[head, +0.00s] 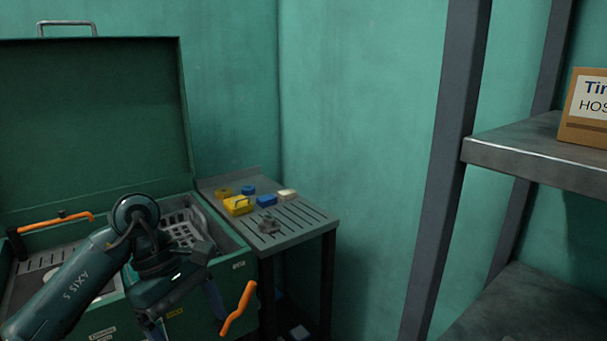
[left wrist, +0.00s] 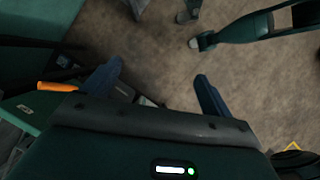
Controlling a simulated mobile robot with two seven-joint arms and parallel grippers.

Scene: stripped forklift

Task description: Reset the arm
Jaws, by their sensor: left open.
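My left arm (head: 80,285) comes in from the lower left in the head view, in front of the open green chest. It is dark green and marked "AXIS 5". My left gripper (head: 185,315) points downward beside the chest's front, its blue fingers partly cut off by the frame's lower edge. In the left wrist view the gripper (left wrist: 158,72) is open, with its two blue fingers spread apart and nothing between them. Brown floor shows beyond the fingers. My right gripper is in neither view.
The green chest (head: 90,120) has its lid up and an orange handle (head: 238,308) at its front. A slotted metal table (head: 300,220) beside it holds yellow and blue items and a small grey part. A metal shelf (head: 540,155) with a cardboard box (head: 585,130) stands right.

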